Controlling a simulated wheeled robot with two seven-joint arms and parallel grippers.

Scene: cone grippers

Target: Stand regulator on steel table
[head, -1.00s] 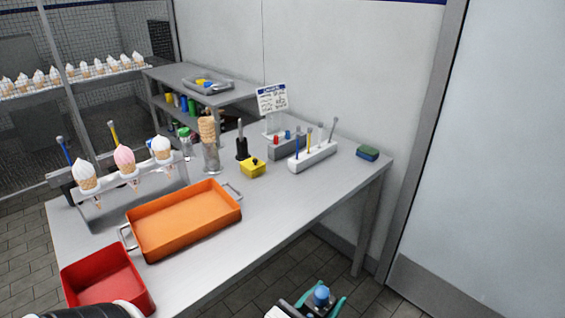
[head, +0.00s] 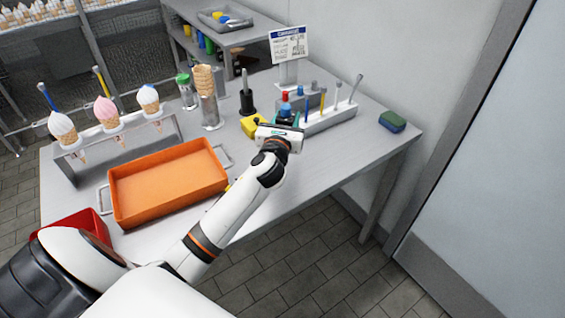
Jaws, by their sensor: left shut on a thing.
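The steel table (head: 330,165) runs across the middle of the head view. My left arm reaches over it from the lower left. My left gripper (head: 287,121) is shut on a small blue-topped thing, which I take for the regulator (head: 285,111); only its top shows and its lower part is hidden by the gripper. I cannot tell whether it touches the table. The gripper is just right of a yellow block (head: 251,124) and in front of the grey holder with red and blue items. My right gripper is out of view.
An orange tray (head: 168,183) lies left of my arm, with a red bin (head: 75,224) partly hidden nearer. A cone rack (head: 118,136) stands at left. A white holder with upright tools (head: 335,117) is close right of the gripper. A green-blue sponge (head: 392,122) lies far right; table around it is clear.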

